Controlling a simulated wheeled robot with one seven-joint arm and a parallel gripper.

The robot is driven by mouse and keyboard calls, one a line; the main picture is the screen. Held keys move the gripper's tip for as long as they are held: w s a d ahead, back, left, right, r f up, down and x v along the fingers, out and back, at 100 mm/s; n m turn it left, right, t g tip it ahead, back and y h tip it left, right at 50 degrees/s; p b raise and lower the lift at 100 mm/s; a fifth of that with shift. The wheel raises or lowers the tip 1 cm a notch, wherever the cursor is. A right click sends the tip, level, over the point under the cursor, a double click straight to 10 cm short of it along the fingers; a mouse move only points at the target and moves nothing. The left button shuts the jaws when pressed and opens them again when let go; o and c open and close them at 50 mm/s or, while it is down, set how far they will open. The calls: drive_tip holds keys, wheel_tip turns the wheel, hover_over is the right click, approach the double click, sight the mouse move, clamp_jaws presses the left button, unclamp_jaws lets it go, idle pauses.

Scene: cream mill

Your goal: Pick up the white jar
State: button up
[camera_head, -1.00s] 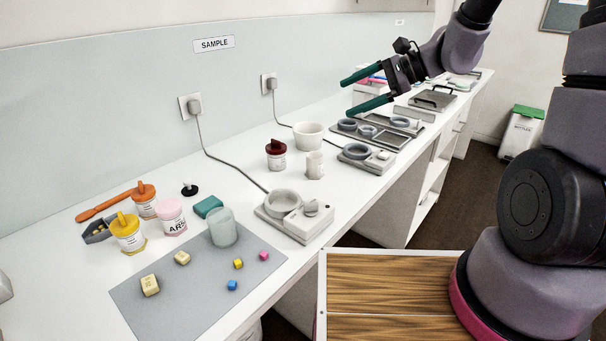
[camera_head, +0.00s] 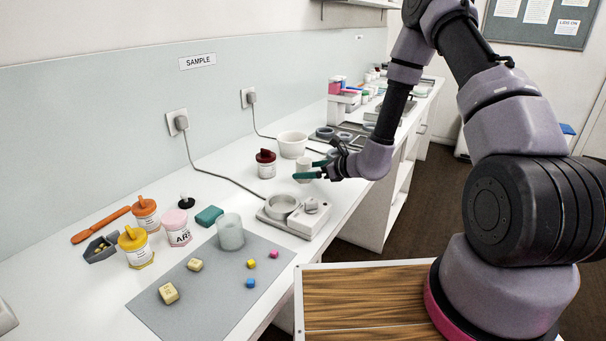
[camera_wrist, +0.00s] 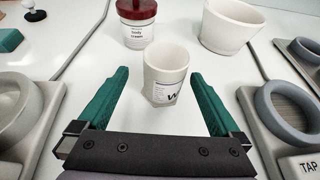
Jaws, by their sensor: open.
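The white jar (camera_wrist: 166,76) stands upright on the counter in the wrist view, with an open top and a printed label. It lies ahead of and between the two green fingers of my gripper (camera_wrist: 166,100), which are spread apart and empty. In the head view the white jar (camera_head: 303,170) is partly covered by my gripper (camera_head: 312,170), which is low over the counter beside it. I cannot tell whether a finger touches the jar.
A dark-red-lidded jar (camera_wrist: 136,22) and a wide white bowl (camera_wrist: 231,25) stand just behind the white jar. A grey device with a ring (camera_head: 281,206) is close in front. Other jars, small cubes and a grey mat (camera_head: 215,290) lie at left.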

drive_tip(key=shift+w+r+x, duration=0.1)
drive_tip(key=shift+x, duration=0.95)
drive_tip(key=shift+w+r+x, duration=0.1)
drive_tip(key=shift+x, duration=0.95)
drive_tip(key=shift+w+r+x, duration=0.1)
drive_tip(key=shift+r+x, duration=0.05)
drive_tip(key=shift+x, duration=0.9)
drive_tip(key=shift+d, duration=0.1)
drive_tip(key=c, duration=1.4)
drive_tip(key=shift+r, duration=0.1)
